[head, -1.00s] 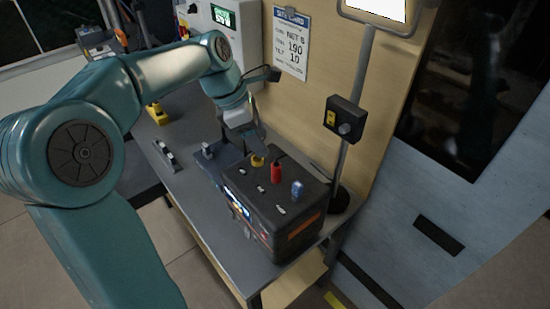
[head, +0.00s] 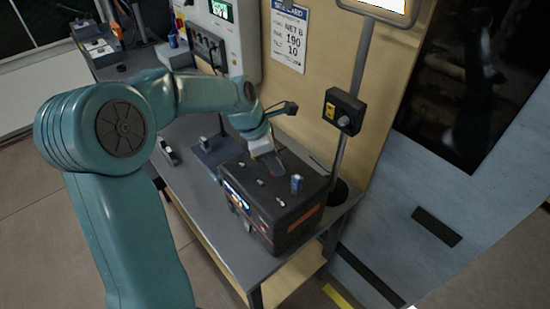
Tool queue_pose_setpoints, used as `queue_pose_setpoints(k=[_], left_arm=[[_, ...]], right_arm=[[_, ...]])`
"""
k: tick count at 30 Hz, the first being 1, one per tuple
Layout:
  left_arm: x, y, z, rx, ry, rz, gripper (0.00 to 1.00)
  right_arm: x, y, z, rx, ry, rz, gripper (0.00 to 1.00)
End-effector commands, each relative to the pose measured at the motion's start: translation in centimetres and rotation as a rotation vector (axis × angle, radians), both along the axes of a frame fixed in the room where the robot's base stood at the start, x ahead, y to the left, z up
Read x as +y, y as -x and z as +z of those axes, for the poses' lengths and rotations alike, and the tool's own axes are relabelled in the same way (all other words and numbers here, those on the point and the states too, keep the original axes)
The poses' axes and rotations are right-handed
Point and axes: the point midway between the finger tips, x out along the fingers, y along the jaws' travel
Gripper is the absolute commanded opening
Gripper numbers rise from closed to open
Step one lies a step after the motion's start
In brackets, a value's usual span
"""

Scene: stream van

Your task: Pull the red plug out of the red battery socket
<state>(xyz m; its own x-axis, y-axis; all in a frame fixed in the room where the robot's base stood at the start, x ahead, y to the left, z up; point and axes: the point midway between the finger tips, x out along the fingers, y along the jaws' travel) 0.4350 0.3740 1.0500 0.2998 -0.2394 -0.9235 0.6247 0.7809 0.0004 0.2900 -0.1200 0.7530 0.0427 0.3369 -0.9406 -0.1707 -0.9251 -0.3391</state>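The battery box (head: 287,240) is a black case with a lit panel on its side. It stands on the grey bench. A blue plug (head: 297,184) stands upright on its top. The red plug and its socket do not show now; my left gripper and wrist cover that part of the top. The yellow plug is not visible either. My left gripper (head: 277,168) points down over the back middle of the box top. Its fingertips are small and dark, so I cannot tell whether they are open or touch anything. My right gripper is not in view.
A lamp post with a black control box (head: 343,111) rises behind the box, against the wooden wall. A site card (head: 289,36) hangs on that wall. A small grey holder (head: 168,151) lies on the bench (head: 185,187) at left. The front left of the bench is clear.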

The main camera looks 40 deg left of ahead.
Motion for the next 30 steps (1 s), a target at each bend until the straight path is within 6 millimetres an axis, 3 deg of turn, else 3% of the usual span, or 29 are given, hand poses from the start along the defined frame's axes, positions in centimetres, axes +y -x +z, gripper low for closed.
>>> queue_pose_setpoints(k=[1, 3, 4, 5, 6, 8, 30], left_arm=[[0.0, 0.0, 0.0, 0.0, 0.0, 0.0, 0.24], [0.0, 0.0, 0.0, 0.0, 0.0, 0.0, 0.01], [0.0, 0.0, 0.0, 0.0, 0.0, 0.0, 0.0], [0.0, 0.0, 0.0, 0.0, 0.0, 0.0, 0.0], [0.0, 0.0, 0.0, 0.0, 0.0, 0.0, 0.17], [0.0, 0.0, 0.0, 0.0, 0.0, 0.0, 0.0], [0.0, 0.0, 1.7, 0.0, 0.0, 0.0, 0.0]], right_arm=[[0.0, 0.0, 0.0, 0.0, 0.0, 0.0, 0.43], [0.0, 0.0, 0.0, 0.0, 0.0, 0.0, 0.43], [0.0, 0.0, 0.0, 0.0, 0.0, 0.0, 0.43], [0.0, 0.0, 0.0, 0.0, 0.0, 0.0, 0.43], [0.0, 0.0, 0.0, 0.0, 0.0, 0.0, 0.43], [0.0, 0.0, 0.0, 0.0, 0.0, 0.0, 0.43], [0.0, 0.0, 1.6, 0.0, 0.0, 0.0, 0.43]])
